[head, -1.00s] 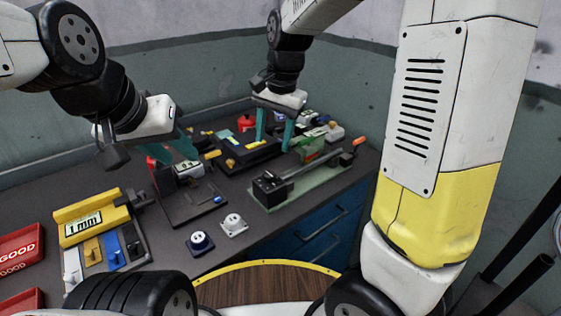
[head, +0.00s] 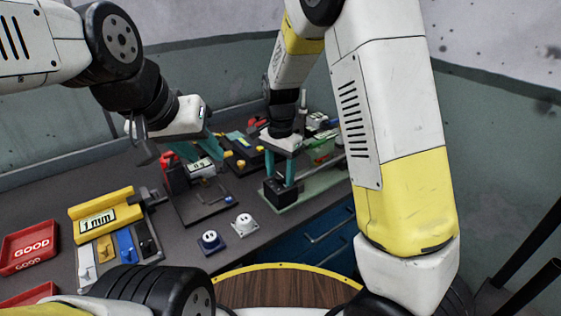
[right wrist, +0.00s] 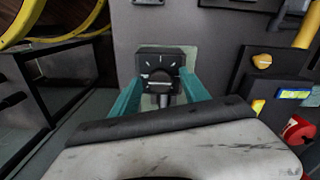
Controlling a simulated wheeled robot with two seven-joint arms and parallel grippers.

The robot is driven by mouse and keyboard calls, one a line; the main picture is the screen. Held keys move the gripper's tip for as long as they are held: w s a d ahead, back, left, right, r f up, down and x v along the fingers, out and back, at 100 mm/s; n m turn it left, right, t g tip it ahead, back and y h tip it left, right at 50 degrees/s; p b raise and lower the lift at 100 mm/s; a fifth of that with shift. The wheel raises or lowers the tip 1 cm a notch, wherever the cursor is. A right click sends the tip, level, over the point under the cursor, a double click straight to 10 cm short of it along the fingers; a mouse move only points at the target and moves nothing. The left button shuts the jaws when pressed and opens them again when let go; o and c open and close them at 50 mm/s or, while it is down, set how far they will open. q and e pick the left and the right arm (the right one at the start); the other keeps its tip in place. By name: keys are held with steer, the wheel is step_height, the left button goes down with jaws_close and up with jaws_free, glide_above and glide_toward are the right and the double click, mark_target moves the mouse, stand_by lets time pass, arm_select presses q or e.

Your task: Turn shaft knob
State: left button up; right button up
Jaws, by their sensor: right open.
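The shaft device is a black block (head: 279,193) at the end of a long dark shaft on a green base plate (head: 310,200). In the right wrist view its dark face (right wrist: 158,62) shows pale tick marks and a light bar. My right gripper (head: 280,178) is over this block. Its two teal fingers are spread, one on each side of the block in the right wrist view; I cannot tell whether they touch it. My left gripper (head: 188,153) hangs by a red and black gauge (head: 198,168); its fingers are partly hidden.
A yellow "1 mm" gauge (head: 102,215) and a red "GOOD" tray (head: 30,247) stand at the left. Blue (head: 210,241) and white (head: 244,224) socket pieces sit near the front edge.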

steer(key=shift+f, duration=0.1)
jaws_close()
steer(key=shift+n, duration=0.3)
steer(key=n, duration=0.3)
steer(key=shift+n, duration=0.3)
steer(key=n, duration=0.4)
steer(key=shift+n, duration=0.3)
steer(key=n, duration=0.4)
steer(key=shift+n, duration=2.5)
